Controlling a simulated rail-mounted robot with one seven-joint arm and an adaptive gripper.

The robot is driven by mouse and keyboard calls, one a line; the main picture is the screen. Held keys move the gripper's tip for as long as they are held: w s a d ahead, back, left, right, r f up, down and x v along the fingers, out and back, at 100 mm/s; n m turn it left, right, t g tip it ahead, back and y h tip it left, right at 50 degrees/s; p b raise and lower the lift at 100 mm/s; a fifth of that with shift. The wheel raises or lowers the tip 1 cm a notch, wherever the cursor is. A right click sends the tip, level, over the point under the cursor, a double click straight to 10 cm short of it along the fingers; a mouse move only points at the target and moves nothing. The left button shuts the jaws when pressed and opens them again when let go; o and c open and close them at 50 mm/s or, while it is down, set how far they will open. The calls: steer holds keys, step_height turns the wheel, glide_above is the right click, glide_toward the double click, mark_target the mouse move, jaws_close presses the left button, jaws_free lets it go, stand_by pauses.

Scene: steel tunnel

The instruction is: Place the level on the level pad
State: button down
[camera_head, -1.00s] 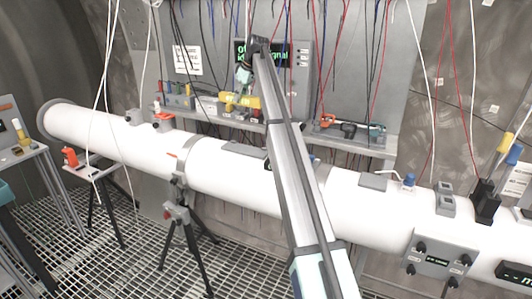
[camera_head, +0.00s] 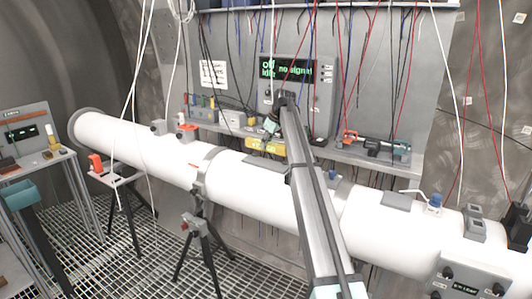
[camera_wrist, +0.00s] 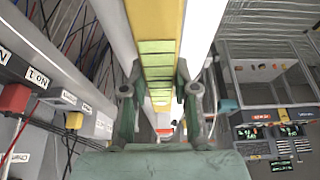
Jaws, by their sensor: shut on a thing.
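The level is a long yellow bar (camera_head: 266,146) with green vial windows. It also shows in the wrist view (camera_wrist: 155,55), running up the picture between the fingers. My gripper (camera_head: 271,128) is shut on the level; in the wrist view its two fingers (camera_wrist: 160,88) flank the bar. The level is just above a flat grey pad (camera_head: 264,161) on top of the white pipe, in the head view. I cannot tell whether they touch or whether this is the level pad. Another flat grey pad (camera_head: 397,202) is farther right on the pipe.
The long white pipe (camera_head: 250,196) crosses the scene on tripods. Behind it a shelf (camera_head: 345,153) carries tools and small boxes, with a display panel (camera_head: 295,72) above. Loose cables hang in front. A blue-capped fitting (camera_head: 434,204) stands on the pipe at right.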

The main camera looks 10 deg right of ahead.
mark_target(266, 162)
steer(key=shift+f+p, duration=0.8)
steer(key=shift+f, duration=1.9)
steer(key=shift+f, duration=0.15)
steer(key=c, duration=0.9)
jaws_free()
steer(key=b+v, duration=0.3)
steer(key=v, duration=0.9)
steer(key=shift+a+b, duration=0.1)
steer(key=shift+b, duration=0.3)
